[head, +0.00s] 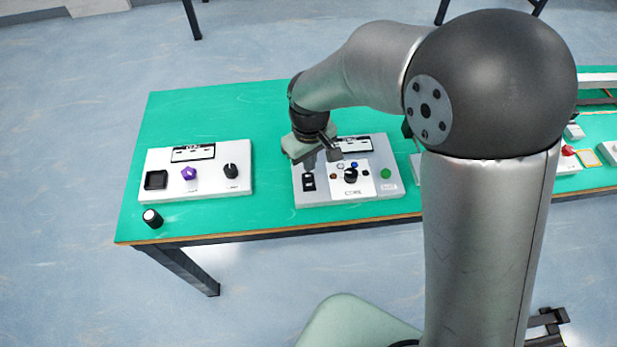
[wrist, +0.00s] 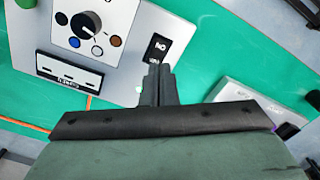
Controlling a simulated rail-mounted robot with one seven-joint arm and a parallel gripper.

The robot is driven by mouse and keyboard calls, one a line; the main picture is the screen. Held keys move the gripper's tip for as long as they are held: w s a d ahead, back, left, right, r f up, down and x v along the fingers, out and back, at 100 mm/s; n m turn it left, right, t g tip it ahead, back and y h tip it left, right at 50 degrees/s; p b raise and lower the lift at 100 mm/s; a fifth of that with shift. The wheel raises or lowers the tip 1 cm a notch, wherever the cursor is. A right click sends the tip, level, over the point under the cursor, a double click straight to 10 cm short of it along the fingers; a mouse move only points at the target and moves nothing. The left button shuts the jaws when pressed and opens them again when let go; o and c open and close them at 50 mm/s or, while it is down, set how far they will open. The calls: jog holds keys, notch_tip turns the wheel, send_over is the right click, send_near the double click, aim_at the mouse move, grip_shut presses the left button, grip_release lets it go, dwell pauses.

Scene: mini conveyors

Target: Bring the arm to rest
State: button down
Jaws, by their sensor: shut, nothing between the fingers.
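My arm reaches over the green table from the right in the head view, bent at a large dark joint. My gripper (head: 309,163) hangs above the back left part of the middle control panel (head: 330,198). In the wrist view its two dark fingers (wrist: 158,72) are together with nothing between them. Their tips appear next to the black rocker switch (wrist: 158,48) of that panel. I cannot tell whether they touch the panel. The panel also has a black dial (head: 350,176) and a green button (head: 385,173). My gripper partly covers the panel's back edge.
A left panel (head: 210,187) carries a purple knob (head: 189,173) and a black knob (head: 231,171). A small black cylinder (head: 152,218) stands at the green table's (head: 272,215) front left. More devices sit at the right, partly behind my arm. Bare table separates the two panels.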

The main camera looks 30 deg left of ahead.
dwell(0.3)
jog(key=w+d+r+m, duration=0.1)
jog(key=d+r+m, duration=0.25)
jog(key=d, duration=0.75)
jog(key=w+d+r+m, duration=0.25)
jog(key=d+r, duration=0.25)
jog(key=d, duration=0.5)
jog(key=s+d+r+m, duration=0.1)
jog(key=s+d+m, duration=0.2)
jog(key=s+d, duration=0.2)
jog(key=s+d+r+m, duration=0.1)
jog(key=s+d+m, duration=0.3)
jog(key=d, duration=0.7)
jog(key=shift+s+d, duration=0.3)
jog(key=shift+s, duration=0.75)
